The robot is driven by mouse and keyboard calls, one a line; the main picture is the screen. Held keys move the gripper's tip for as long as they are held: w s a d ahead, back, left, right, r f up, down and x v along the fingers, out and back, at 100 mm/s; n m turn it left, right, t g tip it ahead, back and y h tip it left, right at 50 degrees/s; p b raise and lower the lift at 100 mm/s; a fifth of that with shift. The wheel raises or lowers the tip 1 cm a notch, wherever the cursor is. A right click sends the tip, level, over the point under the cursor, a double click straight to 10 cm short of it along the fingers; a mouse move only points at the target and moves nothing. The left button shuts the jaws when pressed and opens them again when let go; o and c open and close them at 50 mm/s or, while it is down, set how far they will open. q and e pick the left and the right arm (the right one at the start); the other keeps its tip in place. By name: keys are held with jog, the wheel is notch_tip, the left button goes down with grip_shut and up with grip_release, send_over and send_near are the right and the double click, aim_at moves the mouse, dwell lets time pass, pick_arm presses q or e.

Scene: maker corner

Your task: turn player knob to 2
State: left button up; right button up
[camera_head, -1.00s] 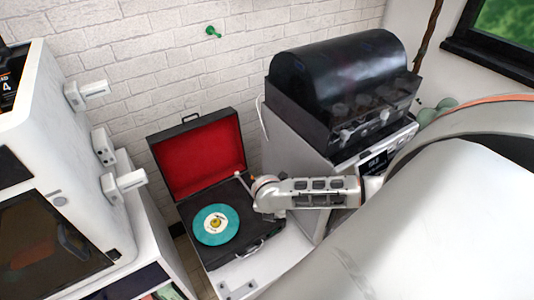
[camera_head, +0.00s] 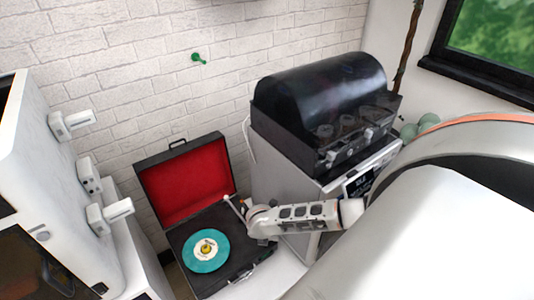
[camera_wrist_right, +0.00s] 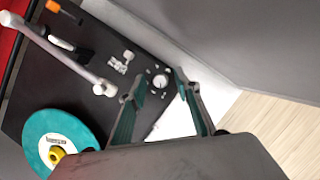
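The record player (camera_head: 178,240) is an open black case with a red-lined lid and a teal record (camera_head: 206,250). In the right wrist view, the player's dark deck (camera_wrist_right: 100,45) carries a small round pale knob (camera_wrist_right: 160,81) on a light dial. My right gripper (camera_head: 262,242) is over the right side of the deck. In the wrist view its two teal-lined fingers (camera_wrist_right: 156,86) are open, apart on either side of the knob, with nothing visibly held. I cannot tell whether they touch it. The knob's setting is too small to read. My left gripper is not in view.
The tonearm (camera_wrist_right: 70,62) and a small white switch (camera_wrist_right: 122,62) lie near the fingers. A white cabinet with a black domed machine (camera_head: 325,100) stands close on the right. A white machine (camera_head: 50,190) stands at the left.

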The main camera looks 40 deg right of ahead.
grip_shut()
jog(key=shift+m, duration=0.3)
